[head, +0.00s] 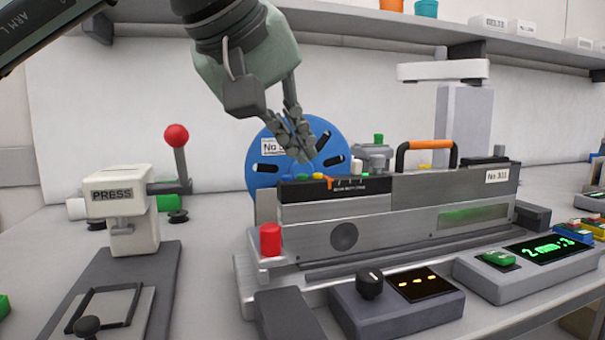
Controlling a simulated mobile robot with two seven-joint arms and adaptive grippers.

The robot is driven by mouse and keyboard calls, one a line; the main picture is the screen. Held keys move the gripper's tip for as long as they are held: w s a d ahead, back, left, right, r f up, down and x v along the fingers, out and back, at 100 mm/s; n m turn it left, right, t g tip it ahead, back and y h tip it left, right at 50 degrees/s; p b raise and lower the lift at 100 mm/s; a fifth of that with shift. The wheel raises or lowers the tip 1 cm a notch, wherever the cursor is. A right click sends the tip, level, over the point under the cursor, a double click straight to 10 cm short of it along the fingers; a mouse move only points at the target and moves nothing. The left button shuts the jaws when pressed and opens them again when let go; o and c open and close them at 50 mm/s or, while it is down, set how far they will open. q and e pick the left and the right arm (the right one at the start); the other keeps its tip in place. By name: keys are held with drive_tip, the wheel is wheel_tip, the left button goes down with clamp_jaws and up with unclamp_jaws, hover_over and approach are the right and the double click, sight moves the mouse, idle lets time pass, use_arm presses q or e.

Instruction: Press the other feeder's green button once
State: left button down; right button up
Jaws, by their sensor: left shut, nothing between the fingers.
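A grey feeder (400,215) with an orange handle and a "No 301" plate stands in the middle. A row of small coloured buttons, including a green button (303,177), sits on its black top strip. A blue reel (262,182), its label partly hidden, stands behind its left end. My left gripper (304,156) is shut and empty, pointing down in front of the reel. Its tips appear just above the button row; I cannot tell whether they touch. A larger green button (499,258) is on a box with a lit green display. My right gripper is out of view.
A red cap (270,239) stands at the feeder's left end. A press (122,205) with a red-knobbed lever is at left. A knob box (397,303) stands in front of the feeder. A shelf (420,42) runs along the back wall. Coloured parts lie at the right edge.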

sight(298, 181)
use_arm(q)
drive_tip(key=shift+f, duration=0.2)
drive_tip(key=shift+f+b, duration=0.25)
drive_tip(key=shift+b, duration=0.1)
drive_tip(key=shift+f, duration=0.35)
drive_tip(key=shift+r, duration=0.1)
idle(0.3)
drive_tip(key=shift+r+p, duration=0.35)
drive_tip(key=shift+r, duration=0.35)
wheel_tip(298, 181, up, 5)
drive_tip(key=p, duration=0.4)
idle(0.6)
